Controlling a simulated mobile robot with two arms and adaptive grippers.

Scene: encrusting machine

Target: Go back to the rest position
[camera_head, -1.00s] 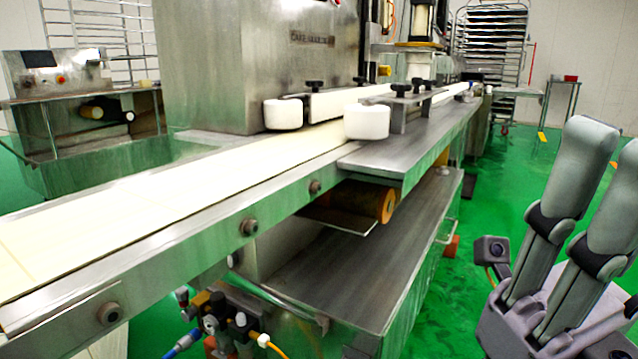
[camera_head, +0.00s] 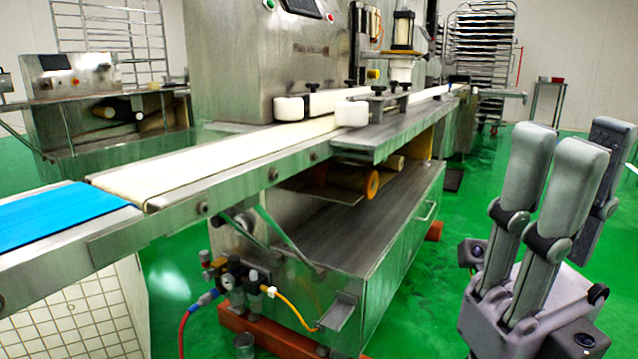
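My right gripper (camera_head: 583,140) stands at the right of the head view, above the green floor and to the right of the machine. Its grey fingers point up, look extended and hold nothing. It is clear of the conveyor. My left gripper is out of view. The encrusting machine (camera_head: 235,65) is a large steel housing behind a long conveyor with a cream belt (camera_head: 230,158). White rollers stand at the belt's guide, one at the back (camera_head: 289,108) and one in front (camera_head: 352,113). The belt looks empty.
A blue belt (camera_head: 60,215) continues the line at lower left, above a white tiled block (camera_head: 75,320). The steel cabinet (camera_head: 350,240) stands under the conveyor, with hoses and valves (camera_head: 235,285) at its front. Open green floor (camera_head: 425,275) lies between the cabinet and my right gripper.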

